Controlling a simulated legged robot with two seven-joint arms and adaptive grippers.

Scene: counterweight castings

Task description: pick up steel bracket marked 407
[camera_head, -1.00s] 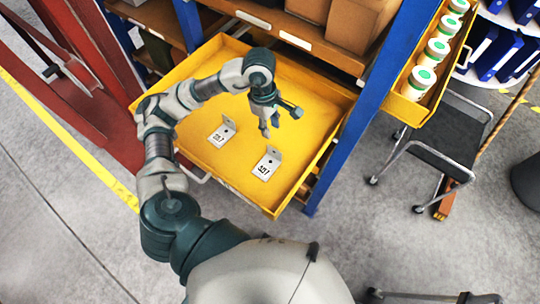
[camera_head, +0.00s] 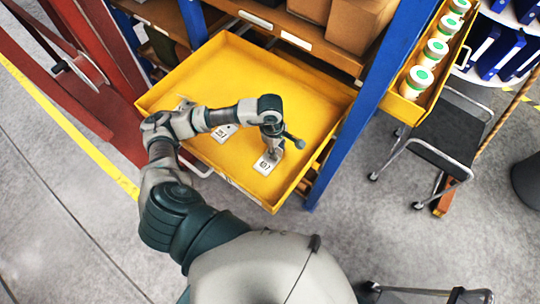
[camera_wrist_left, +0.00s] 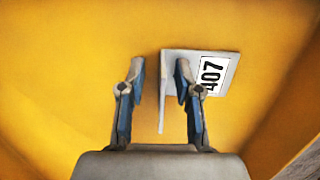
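The steel bracket marked 407 (camera_head: 264,165) lies in the yellow drawer, near its front right. In the left wrist view its label plate (camera_wrist_left: 212,71) reads 407, and its upright flange (camera_wrist_left: 163,92) stands between my fingers. My left gripper (camera_head: 274,152) is down at this bracket and covers part of it. In the left wrist view the gripper (camera_wrist_left: 158,82) is open, one finger on each side of the flange, with a visible gap on the left. A second labelled bracket (camera_head: 223,132) lies to the left, partly hidden by my arm. My right gripper is out of view.
The yellow drawer (camera_head: 240,62) has raised walls around the brackets; its back half is bare. A blue post (camera_head: 352,120) stands just right of it. Boxes (camera_head: 357,24) sit on the shelf behind. White jars (camera_head: 417,81) fill another drawer at right.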

